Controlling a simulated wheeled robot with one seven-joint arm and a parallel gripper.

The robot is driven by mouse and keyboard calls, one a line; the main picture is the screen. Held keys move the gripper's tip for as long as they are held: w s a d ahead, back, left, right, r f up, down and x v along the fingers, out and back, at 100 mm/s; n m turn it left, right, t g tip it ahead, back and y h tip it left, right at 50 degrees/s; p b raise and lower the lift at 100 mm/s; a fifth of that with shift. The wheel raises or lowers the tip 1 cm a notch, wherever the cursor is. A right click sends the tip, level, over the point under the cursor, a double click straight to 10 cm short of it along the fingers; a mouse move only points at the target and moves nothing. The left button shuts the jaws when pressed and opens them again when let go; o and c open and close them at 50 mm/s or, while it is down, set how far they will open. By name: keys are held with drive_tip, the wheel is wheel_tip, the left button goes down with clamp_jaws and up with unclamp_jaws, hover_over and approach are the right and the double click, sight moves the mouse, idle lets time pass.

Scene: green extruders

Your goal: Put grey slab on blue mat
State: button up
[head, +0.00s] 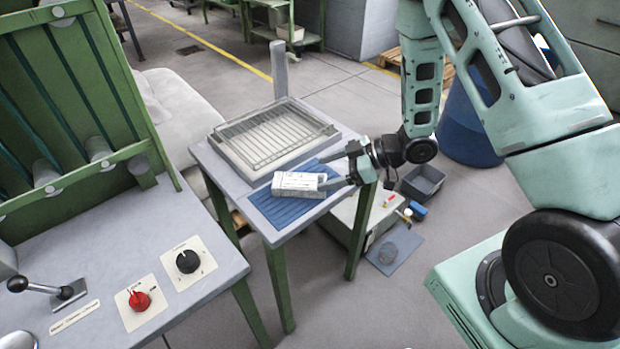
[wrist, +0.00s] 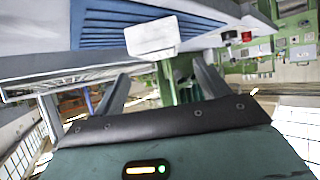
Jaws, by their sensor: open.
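The grey slab (head: 298,185), a pale block with faint markings, appears to lie on the blue mat (head: 285,212) on the small grey table. In the wrist view the slab (wrist: 152,38) shows just beyond my fingertips, with the ribbed blue mat (wrist: 110,24) beside and behind it. My gripper (head: 328,172) is open, at the slab's right end in the head view. In the wrist view my two fingers (wrist: 162,88) stand apart with nothing between them. Whether a fingertip touches the slab, I cannot tell.
A wire-racked tray (head: 272,135) fills the back of the small table, with a grey post (head: 280,75) behind it. A green-framed bench with a red knob (head: 139,300) and black knob stands at left. A grey bin (head: 422,181) and a blue barrel (head: 468,120) stand at right.

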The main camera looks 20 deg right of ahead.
drive_tip(key=v, duration=0.3)
drive_tip(key=shift+d+r, duration=0.1)
drive_tip(key=shift+d, duration=0.05)
drive_tip(key=shift+r, duration=0.15)
drive_tip(key=w+a+r+h, duration=0.2)
drive_tip(key=w, duration=0.1)
wheel_tip(320, 180, up, 7)
drive_tip(key=m+h, duration=0.3)
drive_tip(key=h, duration=0.3)
hover_over(312, 178)
drive_tip(key=s+a, duration=0.4)
drive_tip(key=s+a+r+m+g+h, duration=0.1)
drive_tip(key=s+a+r+g, duration=0.1)
drive_tip(key=s, duration=1)
drive_tip(key=s+a+r+m+g+h, duration=0.1)
drive_tip(key=s+a+r+g, duration=0.2)
drive_tip(key=s, duration=0.9)
drive_tip(key=shift+r+g, duration=0.3)
drive_tip(key=shift+r, duration=0.4)
drive_tip(key=shift+s, duration=0.1)
